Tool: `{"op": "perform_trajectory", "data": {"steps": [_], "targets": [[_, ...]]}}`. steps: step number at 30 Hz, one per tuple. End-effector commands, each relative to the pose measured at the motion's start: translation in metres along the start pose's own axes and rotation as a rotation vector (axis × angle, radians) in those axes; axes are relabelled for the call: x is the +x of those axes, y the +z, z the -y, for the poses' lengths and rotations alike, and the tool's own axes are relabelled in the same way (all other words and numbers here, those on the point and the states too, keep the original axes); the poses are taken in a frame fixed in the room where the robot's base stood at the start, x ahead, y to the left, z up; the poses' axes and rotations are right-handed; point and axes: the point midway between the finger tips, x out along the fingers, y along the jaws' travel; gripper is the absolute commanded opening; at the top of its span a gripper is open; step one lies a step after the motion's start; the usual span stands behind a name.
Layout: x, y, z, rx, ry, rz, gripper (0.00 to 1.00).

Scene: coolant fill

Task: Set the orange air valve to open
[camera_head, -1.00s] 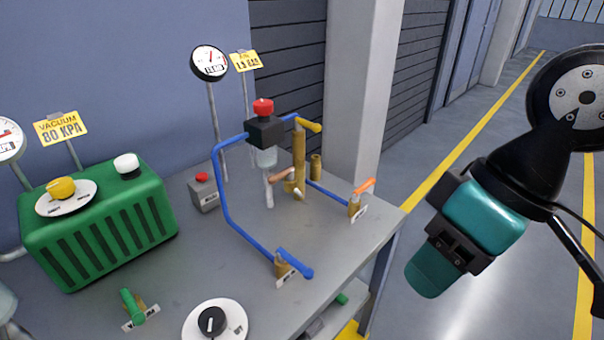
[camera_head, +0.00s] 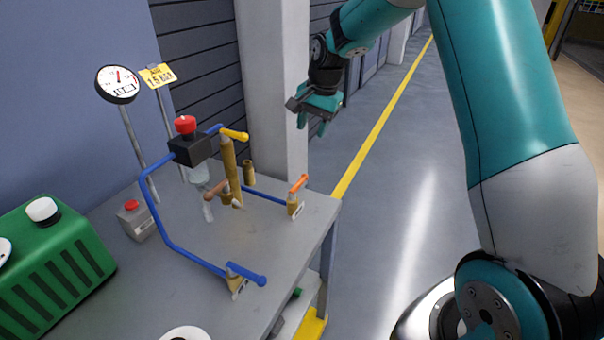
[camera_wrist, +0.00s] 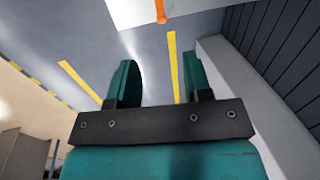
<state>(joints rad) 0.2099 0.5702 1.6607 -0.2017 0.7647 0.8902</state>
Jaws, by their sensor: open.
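The orange air valve (camera_head: 299,184) stands near the far right corner of the grey table, with an orange lever on a brass body and a small label at its foot. Its lever slants up to the right. In the wrist view an orange end, likely its lever (camera_wrist: 161,10), shows at the top edge. My gripper (camera_head: 311,122) is open and empty, above and beyond the valve, apart from it. Its two teal fingers (camera_wrist: 158,82) show spread in the wrist view. The label's text is too small to read.
Brass pipes (camera_head: 229,170), a blue hose (camera_head: 165,225) and a black block with a red knob (camera_head: 187,146) stand left of the valve. A blue lever (camera_head: 246,274) is at the table's front. A pale pillar (camera_head: 272,90) rises behind. The floor (camera_head: 400,200) at right is clear.

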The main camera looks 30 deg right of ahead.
Motion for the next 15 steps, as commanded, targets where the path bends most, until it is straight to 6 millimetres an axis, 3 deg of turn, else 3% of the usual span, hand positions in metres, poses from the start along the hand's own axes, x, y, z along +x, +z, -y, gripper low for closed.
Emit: {"op": "perform_trajectory", "data": {"steps": [3,8,15], "targets": [[0.010,-0.010,-0.002,0.040,0.004,-0.005,0.45],[0.034,-0.009,-0.003,0.039,0.006,-0.002,0.45],[0.089,-0.009,-0.003,0.037,0.006,-0.002,0.45]]}}
